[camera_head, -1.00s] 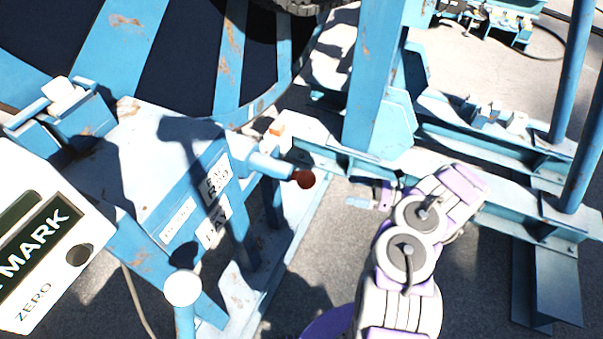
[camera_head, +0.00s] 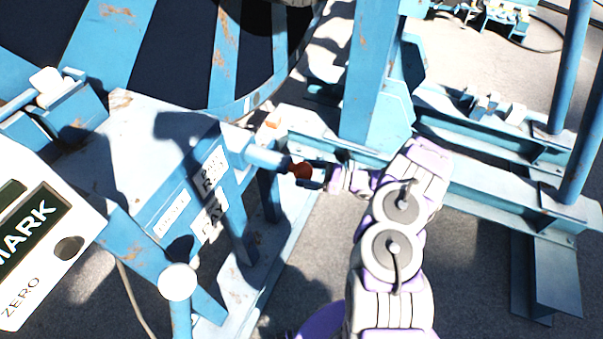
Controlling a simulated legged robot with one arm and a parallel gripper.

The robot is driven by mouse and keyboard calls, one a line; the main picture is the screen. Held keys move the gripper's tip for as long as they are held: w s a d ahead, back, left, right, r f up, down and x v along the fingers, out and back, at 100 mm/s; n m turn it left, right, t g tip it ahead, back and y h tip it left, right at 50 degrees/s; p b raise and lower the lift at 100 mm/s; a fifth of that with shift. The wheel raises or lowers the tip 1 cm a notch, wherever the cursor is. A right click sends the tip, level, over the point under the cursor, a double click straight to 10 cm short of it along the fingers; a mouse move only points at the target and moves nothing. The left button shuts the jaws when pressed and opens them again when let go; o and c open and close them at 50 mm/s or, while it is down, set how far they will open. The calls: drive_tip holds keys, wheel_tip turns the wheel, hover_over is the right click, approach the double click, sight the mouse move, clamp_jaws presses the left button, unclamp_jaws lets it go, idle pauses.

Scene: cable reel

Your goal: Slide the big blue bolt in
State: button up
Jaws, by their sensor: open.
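The big blue bolt (camera_head: 265,158) is a light blue round bar that sticks out to the right from the blue housing. Its outer end is a rust-red tip (camera_head: 300,171). My gripper (camera_head: 312,174) is at this tip, with its dark fingers open around or beside the red end. I cannot tell whether the fingers touch it. The far side of the tip is partly hidden by the fingers. My arm reaches in from the lower right.
The blue housing (camera_head: 150,165) with white label plates stands left of the bolt. A large blue reel (camera_head: 228,60) is behind it. A blue upright post (camera_head: 362,75) and frame beams (camera_head: 500,185) stand to the right. A white panel (camera_head: 60,245) is at the left.

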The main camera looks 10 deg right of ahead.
sight(272, 161)
drive_tip(key=shift+x, duration=1.1)
drive_tip(key=c, duration=1.4)
drive_tip(key=b+x, duration=0.1)
drive_tip(key=x, duration=0.2)
drive_tip(key=w+b+x, duration=0.1)
drive_tip(key=x, duration=0.2)
drive_tip(key=b+x, duration=0.2)
drive_tip(key=x, duration=0.2)
drive_tip(key=shift+w+d+f, duration=0.15)
drive_tip(key=shift+w+d, duration=0.2)
drive_tip(key=shift+w, duration=0.05)
drive_tip(key=shift+w+a, duration=0.1)
drive_tip(key=shift+r, duration=0.2)
